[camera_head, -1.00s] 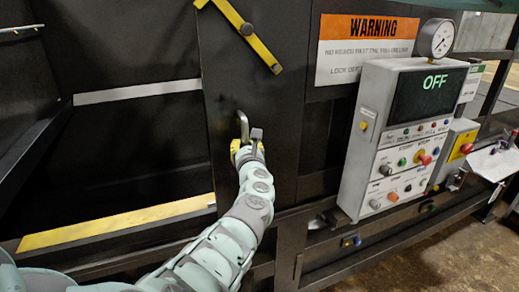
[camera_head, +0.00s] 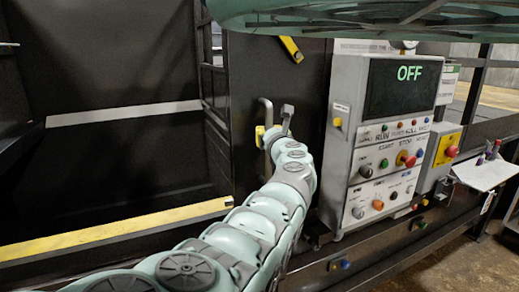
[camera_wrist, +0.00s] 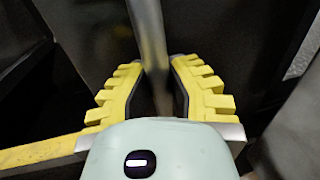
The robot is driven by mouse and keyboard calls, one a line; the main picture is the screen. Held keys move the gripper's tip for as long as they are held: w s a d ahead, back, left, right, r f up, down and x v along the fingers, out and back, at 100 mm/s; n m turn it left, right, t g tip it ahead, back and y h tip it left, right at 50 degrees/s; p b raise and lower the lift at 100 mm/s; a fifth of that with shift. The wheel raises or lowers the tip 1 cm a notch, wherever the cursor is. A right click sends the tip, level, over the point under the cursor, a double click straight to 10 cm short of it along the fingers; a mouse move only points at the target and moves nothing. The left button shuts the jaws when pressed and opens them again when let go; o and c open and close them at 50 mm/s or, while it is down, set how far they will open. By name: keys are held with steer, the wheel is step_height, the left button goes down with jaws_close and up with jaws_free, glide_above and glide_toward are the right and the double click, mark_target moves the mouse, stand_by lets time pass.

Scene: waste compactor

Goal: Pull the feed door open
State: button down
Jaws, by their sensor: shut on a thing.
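The feed door (camera_head: 290,85) is a dark panel in the head view, swung out at an angle beside a wide dark opening (camera_head: 120,155). A grey metal bar handle (camera_head: 264,112) stands upright on the door. My gripper (camera_head: 270,132) is at the handle, its yellow finger showing against it. In the wrist view the handle (camera_wrist: 149,35) runs down between the yellow fingers of my gripper (camera_wrist: 155,88), which are shut on it.
A control box (camera_head: 385,140) with an OFF display stands right of the door, close to its right edge. A yellow sill (camera_head: 115,232) runs along the bottom of the opening. A clipboard tray (camera_head: 485,172) juts out at the right.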

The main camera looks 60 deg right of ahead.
steer(key=shift+s+d+b, duration=0.9)
steer(key=shift+d+b, duration=0.1)
steer(key=shift+b, duration=0.35)
steer(key=shift+d, duration=0.1)
steer(key=c, duration=0.9)
jaws_free()
steer(key=shift+o, duration=0.2)
steer(key=shift+w, duration=0.1)
steer(key=shift+f, duration=0.1)
steer(key=v, duration=1.2)
